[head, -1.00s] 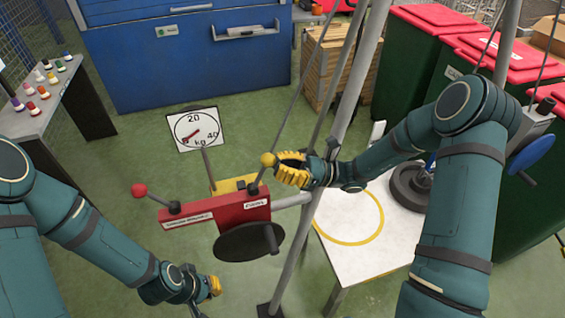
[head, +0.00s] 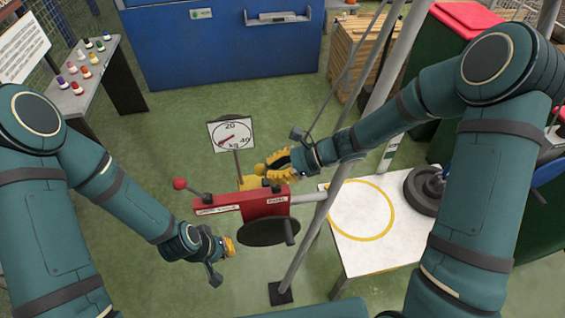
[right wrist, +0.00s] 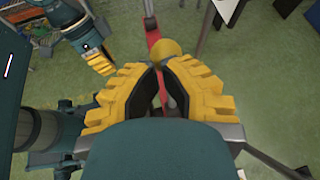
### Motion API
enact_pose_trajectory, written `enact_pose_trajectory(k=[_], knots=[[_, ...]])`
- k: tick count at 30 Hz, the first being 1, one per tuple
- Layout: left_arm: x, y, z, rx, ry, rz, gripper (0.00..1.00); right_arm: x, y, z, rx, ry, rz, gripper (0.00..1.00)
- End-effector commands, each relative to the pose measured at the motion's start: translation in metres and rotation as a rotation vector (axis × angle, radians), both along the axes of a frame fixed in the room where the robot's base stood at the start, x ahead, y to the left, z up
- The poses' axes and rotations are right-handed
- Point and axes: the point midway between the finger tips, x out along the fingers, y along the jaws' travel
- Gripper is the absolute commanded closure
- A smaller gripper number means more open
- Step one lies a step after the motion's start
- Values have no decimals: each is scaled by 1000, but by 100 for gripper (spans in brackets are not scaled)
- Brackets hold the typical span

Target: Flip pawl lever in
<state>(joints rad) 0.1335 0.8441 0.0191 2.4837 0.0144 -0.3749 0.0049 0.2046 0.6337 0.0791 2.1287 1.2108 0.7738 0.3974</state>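The red winch housing (head: 240,204) carries a lever with a yellow ball knob (head: 260,169) at its right end. Another lever with a red knob (head: 180,184) is at its left. My right gripper (head: 267,170) is at the yellow knob, coming from the right. In the right wrist view its fingertips (right wrist: 157,66) are close together, right at the yellow knob (right wrist: 166,50). The fingers partly hide the lever stem, and I cannot see a hold around it. My left gripper (head: 232,246) is low, left of the dark crank disc (head: 262,232), apart from the winch.
A dial sign (head: 231,135) stands behind the winch. A grey pole (head: 335,185) rises to its right, beside a white table (head: 355,255) with a yellow ring and dark weights (head: 424,190). Green floor is open at the left.

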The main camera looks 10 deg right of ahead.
Motion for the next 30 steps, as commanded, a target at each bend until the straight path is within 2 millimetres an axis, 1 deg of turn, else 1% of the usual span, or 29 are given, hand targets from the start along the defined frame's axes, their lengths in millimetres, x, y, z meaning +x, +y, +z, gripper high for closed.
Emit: enact_pose_trajectory(k=[2,12,30], knots=[[0,0,1,0,1,0,100,0,5,0,-41,-2,2,100],[0,0,0,0,1,-1,100,0,15,-3,-32,-1,0,100],[0,0,1,0,1,-1,100,-1,16,-2,-31,-1,1,100]])
